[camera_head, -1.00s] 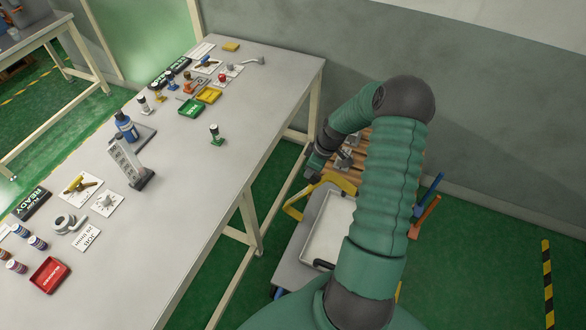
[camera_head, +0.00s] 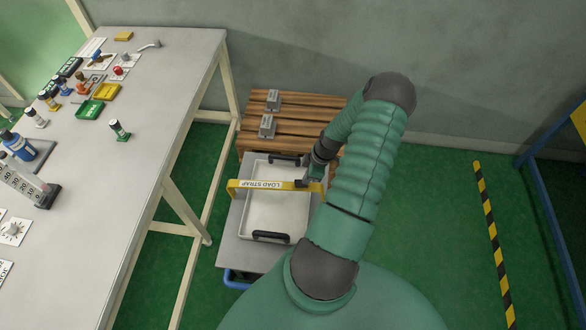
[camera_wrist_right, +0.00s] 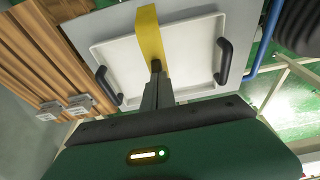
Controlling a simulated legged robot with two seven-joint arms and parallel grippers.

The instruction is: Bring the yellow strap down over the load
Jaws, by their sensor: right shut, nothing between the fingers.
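The yellow strap (camera_head: 262,184), lettered LOAD STRAP, spans left to right across the white tray (camera_head: 262,223). Its left end bends down beside the tray. The tray has a black handle at the far and near sides and looks empty. My right gripper (camera_head: 303,183) is shut and empty at the strap's right part, partly hidden by my own arm. In the right wrist view the shut fingertips (camera_wrist_right: 156,66) overlap the end of the visible strap (camera_wrist_right: 150,35); I cannot tell whether they touch it. My left gripper is not in view.
The tray sits on a grey cart (camera_head: 232,248) with a blue handle. Behind it is a wooden slatted pallet (camera_head: 290,122) with grey metal blocks. A long workbench (camera_head: 120,180) with small items stands at left. Green floor is open at right, past a striped floor line (camera_head: 490,235).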

